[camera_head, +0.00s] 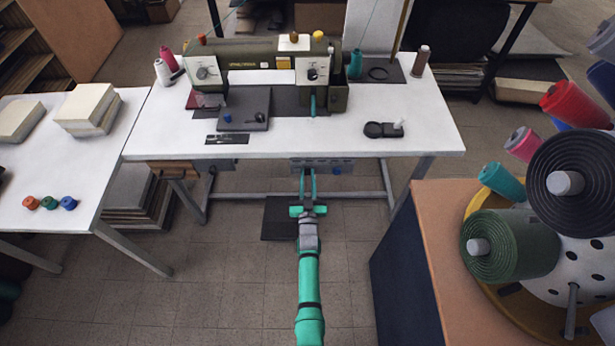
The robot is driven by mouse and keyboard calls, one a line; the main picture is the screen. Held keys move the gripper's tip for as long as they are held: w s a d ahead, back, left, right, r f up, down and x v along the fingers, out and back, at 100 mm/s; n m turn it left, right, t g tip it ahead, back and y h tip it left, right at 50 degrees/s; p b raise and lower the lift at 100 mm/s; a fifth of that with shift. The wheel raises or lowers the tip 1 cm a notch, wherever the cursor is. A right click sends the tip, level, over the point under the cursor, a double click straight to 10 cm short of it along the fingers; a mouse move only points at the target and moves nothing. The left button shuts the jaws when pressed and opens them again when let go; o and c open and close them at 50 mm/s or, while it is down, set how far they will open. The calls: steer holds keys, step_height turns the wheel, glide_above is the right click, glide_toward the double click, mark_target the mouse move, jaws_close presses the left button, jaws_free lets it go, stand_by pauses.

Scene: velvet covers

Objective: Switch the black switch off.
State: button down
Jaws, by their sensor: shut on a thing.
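My gripper (308,172), at the end of the teal arm, points away from me below the front edge of the white sewing table. Its two fingertips are at a narrow blue-grey panel (346,166) under the tabletop. It is shut on a small part at that panel. That part is mostly hidden between the fingers and too small to make out. A small dark detail (337,170) shows on the panel to the right of the fingers. I cannot tell from this view which part is the black switch or which way it is set.
A side table (30,160) stands left. A cabinet (440,230) with large spools stands right.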

steer(key=shift+f+t, duration=0.15)
steer(key=shift+t, duration=0.25)
steer(key=c, duration=1.6)
jaws_free()
steer(key=shift+o, duration=0.2)
steer(key=v, duration=1)
steer(key=shift+s, duration=0.45)
steer(key=shift+a+f, duration=0.1)
steer(key=shift+f, duration=0.1)
